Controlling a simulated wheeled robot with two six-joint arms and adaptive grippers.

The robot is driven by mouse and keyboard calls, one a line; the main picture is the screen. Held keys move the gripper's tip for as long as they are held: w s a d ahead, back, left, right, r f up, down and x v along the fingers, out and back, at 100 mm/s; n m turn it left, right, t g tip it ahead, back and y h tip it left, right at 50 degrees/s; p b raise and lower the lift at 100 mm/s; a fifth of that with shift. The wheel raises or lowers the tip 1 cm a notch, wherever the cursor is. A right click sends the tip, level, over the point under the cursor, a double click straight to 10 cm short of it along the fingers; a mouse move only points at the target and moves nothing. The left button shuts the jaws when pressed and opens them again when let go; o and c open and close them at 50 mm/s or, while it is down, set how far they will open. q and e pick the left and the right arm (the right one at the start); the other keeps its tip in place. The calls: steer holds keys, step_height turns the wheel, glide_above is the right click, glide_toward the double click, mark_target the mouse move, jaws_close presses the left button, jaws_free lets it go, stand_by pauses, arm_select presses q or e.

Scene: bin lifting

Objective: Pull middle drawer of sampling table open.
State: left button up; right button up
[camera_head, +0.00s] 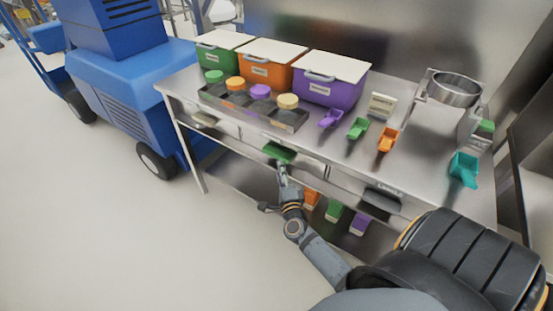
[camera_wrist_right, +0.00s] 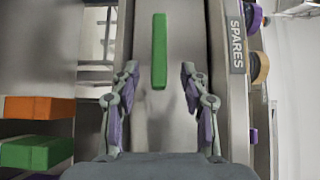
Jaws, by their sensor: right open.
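The steel sampling table (camera_head: 345,155) has a row of drawers under its top. The middle drawer (camera_head: 306,168) looks shut, with its front in line with the others, and has a green handle (camera_head: 279,152). My right gripper (camera_head: 283,170) is open and empty just in front of that handle. In the right wrist view the green handle (camera_wrist_right: 160,40) stands upright in the picture, between the two spread fingers of the right gripper (camera_wrist_right: 159,75). Neither finger visibly touches it. I cannot tell how deep it sits between them. My left gripper is not in view.
On the table are green, orange and purple bins (camera_head: 330,92), a tray of round-lidded jars (camera_head: 248,110), several scoops (camera_head: 357,129) and a steel bowl on a stand (camera_head: 455,88). Coloured items (camera_head: 334,211) sit below the drawers. A blue vehicle (camera_head: 125,90) stands left. Floor in front is clear.

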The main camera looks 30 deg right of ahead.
mark_target(276, 158)
steer(key=x, duration=0.7)
steer(key=shift+w+d, duration=0.1)
steer(key=shift+w, duration=0.25)
steer(key=shift+c, duration=0.5)
jaws_close()
